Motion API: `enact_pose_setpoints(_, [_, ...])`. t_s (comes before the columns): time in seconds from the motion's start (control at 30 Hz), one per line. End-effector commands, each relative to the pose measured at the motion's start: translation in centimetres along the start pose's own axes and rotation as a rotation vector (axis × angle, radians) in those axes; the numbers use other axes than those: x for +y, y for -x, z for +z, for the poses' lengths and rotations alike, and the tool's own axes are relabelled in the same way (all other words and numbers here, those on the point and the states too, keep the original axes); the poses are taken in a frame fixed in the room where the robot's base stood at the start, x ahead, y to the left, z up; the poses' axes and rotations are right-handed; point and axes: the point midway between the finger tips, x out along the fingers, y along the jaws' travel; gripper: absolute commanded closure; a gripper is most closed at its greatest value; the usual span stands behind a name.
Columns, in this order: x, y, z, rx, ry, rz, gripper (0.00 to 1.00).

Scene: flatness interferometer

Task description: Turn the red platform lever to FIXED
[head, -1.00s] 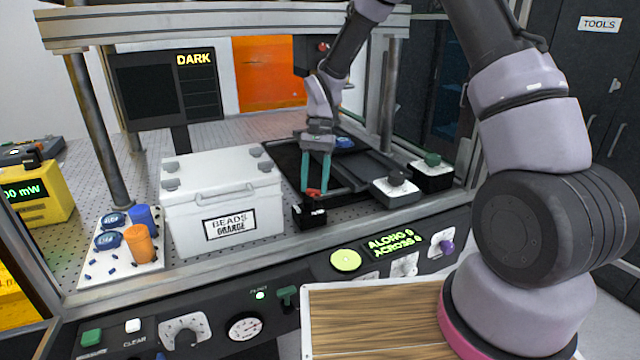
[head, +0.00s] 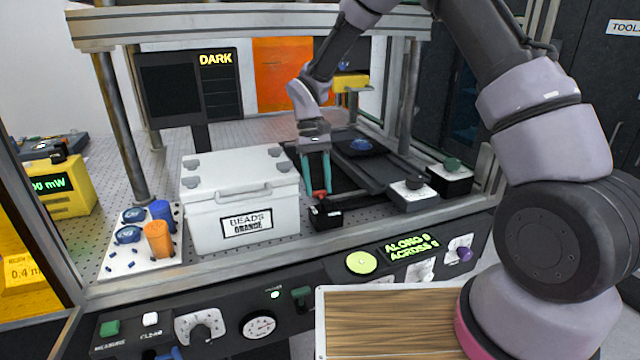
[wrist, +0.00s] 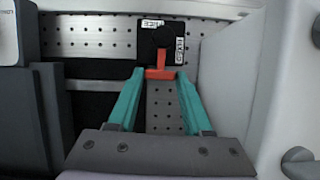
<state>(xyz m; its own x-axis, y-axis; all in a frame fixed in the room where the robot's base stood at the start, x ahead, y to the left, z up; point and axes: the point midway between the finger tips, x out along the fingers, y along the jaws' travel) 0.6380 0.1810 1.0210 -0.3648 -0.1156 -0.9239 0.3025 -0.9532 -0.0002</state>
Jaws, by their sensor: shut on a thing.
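The red platform lever (head: 320,194) sits on a small black block (head: 326,216) to the right of the white beads box. In the wrist view the red lever (wrist: 161,62) points from the block (wrist: 165,40) toward my gripper. A white label (wrist: 152,23), apparently FREE, is at the block's far side, and one reading FIXED (wrist: 180,50) is at its right; the lever lines up with neither. My gripper (head: 318,192) has its teal fingers shut on the lever's crosspiece, which also shows between the fingertips in the wrist view (wrist: 160,73).
The white beads box (head: 240,200) stands close at the gripper's left. A dark stage (head: 375,165) with a blue disc (head: 361,146) lies to the right and behind. Frame posts and a top beam (head: 250,30) surround the bench. The control panel (head: 290,310) is in front.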

Motion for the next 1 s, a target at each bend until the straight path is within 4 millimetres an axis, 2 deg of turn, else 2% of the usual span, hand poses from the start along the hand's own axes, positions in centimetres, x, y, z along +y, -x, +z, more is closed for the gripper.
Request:
enact_pose_setpoints(0.43, [-0.1,0.0,0.0,0.000,0.009,0.004,1.00])
enact_pose_setpoints(0.47, [-0.1,0.0,0.0,0.000,0.009,0.004,0.46])
enact_pose_setpoints(0.5, [-0.1,0.0,0.0,0.000,0.009,0.003,0.31])
enact_pose_setpoints(0.53, [-0.1,0.0,0.0,0.000,0.009,0.003,0.20])
enact_pose_setpoints(0.87, [-0.1,0.1,0.0,0.000,0.009,0.004,0.20])
enact_pose_setpoints(1.0, [-0.1,1.4,-0.1,0.002,0.009,0.004,0.20])
